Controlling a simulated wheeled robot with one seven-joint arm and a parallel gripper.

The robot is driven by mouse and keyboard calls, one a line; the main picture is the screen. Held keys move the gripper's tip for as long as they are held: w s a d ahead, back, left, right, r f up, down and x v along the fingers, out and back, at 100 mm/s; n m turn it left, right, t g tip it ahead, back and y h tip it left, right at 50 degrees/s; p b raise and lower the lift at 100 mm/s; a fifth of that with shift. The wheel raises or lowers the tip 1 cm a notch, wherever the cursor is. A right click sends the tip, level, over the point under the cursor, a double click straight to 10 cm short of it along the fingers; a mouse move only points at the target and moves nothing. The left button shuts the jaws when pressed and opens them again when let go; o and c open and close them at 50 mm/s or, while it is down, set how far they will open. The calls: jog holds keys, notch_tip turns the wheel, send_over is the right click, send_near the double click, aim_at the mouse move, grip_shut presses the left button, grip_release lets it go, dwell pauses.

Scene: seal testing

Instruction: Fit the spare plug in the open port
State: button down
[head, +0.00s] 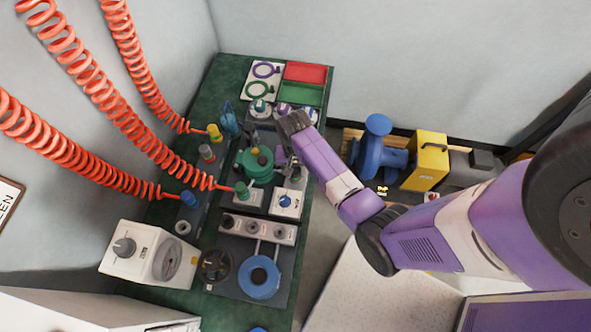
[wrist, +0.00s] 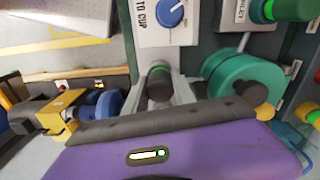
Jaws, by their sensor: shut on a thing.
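My gripper (wrist: 161,88) is shut on a dark, stubby cylinder with a green band, which looks like the spare plug (wrist: 159,83). The pale fingers stand on both sides of it in the wrist view. It is just beside the white box with the blue knob (wrist: 168,14). I cannot tell whether the plug touches anything beneath it. In the head view my purple arm reaches over the bench and its dark wrist (head: 293,122) hides part of what lies below. I cannot make out an open port in either view.
A teal round housing (head: 257,163) stands close beside the gripper; it also shows in the wrist view (wrist: 238,82). The blue-knob box (head: 288,202) is near too. Orange coiled hoses (head: 95,90) hang at left. Red (head: 305,72) and green (head: 300,94) trays lie at the far end.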

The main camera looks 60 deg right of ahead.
jog(key=shift+f, duration=0.1)
jog(key=c, duration=0.9)
grip_release()
jog(key=shift+c, duration=0.2)
jog(key=shift+r, duration=3.95)
